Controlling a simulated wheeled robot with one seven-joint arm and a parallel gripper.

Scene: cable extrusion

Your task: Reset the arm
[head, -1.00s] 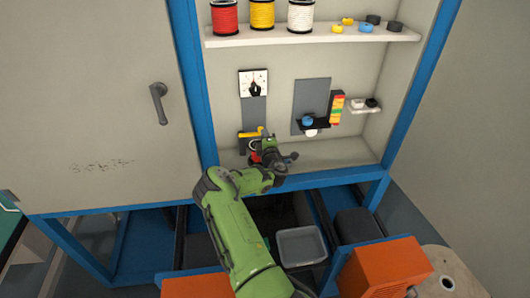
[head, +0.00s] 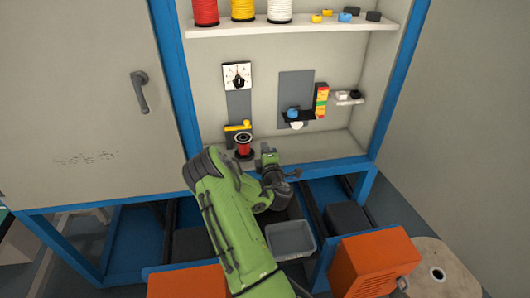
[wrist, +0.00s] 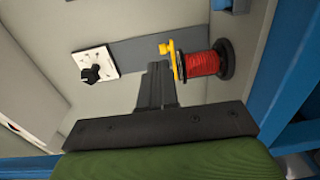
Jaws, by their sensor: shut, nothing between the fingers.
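My green arm reaches up from the bottom of the head view, and my gripper (head: 266,150) is in front of the cabinet's lower compartment, just right of the red spool. In the wrist view my gripper (wrist: 158,68) shows its dark fingers together, with nothing between them. The red spool (head: 243,147) stands upright on the compartment floor below a yellow lever (head: 238,127). The wrist view also shows the red spool (wrist: 204,63) and the yellow lever (wrist: 172,60), to the right of the fingers and apart from them.
A dial panel (head: 237,76) and a grey plate (head: 295,95) are on the back wall. Coloured spools stand on the upper shelf (head: 290,26). A grey bin (head: 290,240) and an orange box (head: 378,262) are below. The cabinet's blue frame (head: 176,80) borders the opening.

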